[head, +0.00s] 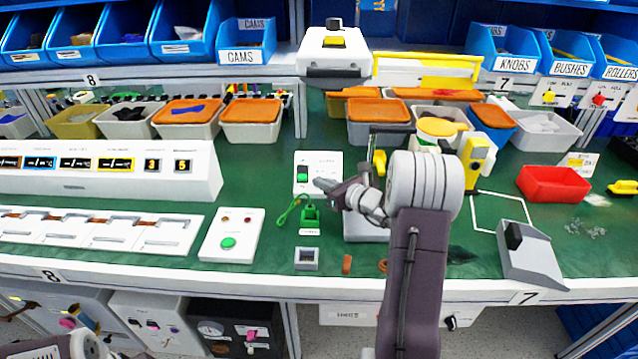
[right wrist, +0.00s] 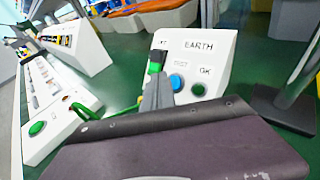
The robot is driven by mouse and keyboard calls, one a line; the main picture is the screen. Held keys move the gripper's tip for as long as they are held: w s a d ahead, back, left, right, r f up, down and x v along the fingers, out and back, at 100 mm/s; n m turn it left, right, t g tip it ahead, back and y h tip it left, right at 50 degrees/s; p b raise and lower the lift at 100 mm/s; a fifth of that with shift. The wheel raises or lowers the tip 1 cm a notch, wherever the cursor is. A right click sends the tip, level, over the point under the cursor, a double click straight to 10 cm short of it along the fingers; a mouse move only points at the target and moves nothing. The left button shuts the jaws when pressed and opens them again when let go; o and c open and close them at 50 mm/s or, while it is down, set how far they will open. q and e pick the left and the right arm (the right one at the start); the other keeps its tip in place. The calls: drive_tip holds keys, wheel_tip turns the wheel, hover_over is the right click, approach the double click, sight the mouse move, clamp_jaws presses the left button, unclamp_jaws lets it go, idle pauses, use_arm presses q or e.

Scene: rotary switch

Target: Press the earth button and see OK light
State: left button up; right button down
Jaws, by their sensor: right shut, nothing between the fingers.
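The white EARTH box (head: 330,160) stands on the green bench; it also shows in the right wrist view (right wrist: 215,60). On its face in the right wrist view are a blue button (right wrist: 177,83), a green round OK light (right wrist: 198,89) and a green part (right wrist: 154,68) at the left. I cannot tell whether the OK light is lit. My right gripper (head: 322,183) is shut and empty in front of the box's lower part. In the right wrist view its tip (right wrist: 158,88) is left of the blue button; contact cannot be told.
A green clip with a cable (head: 310,214) lies just below the box. A white panel with a green button (head: 228,242) is to the left. A red tray (head: 553,184) and a grey device (head: 532,252) are to the right. Bins line the back.

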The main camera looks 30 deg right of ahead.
idle(0.7)
drive_tip(key=shift+w+d+f+b, duration=0.15)
drive_tip(key=shift+w+f+b, duration=0.15)
drive_tip(key=shift+w+d+f+b, duration=0.15)
drive_tip(key=shift+w+f+b, duration=0.1)
drive_tip(key=shift+f+b, duration=0.05)
idle(0.7)
drive_tip(key=shift+r, duration=0.1)
drive_tip(key=shift+s+a+r, duration=0.3)
drive_tip(key=shift+s+r, duration=0.25)
drive_tip(key=s+a+r+p, duration=0.1)
drive_tip(key=s+a+r, duration=0.1)
drive_tip(key=s+r, duration=0.1)
drive_tip(key=shift+r+p, duration=0.15)
drive_tip(key=shift+p, duration=0.25)
idle(0.3)
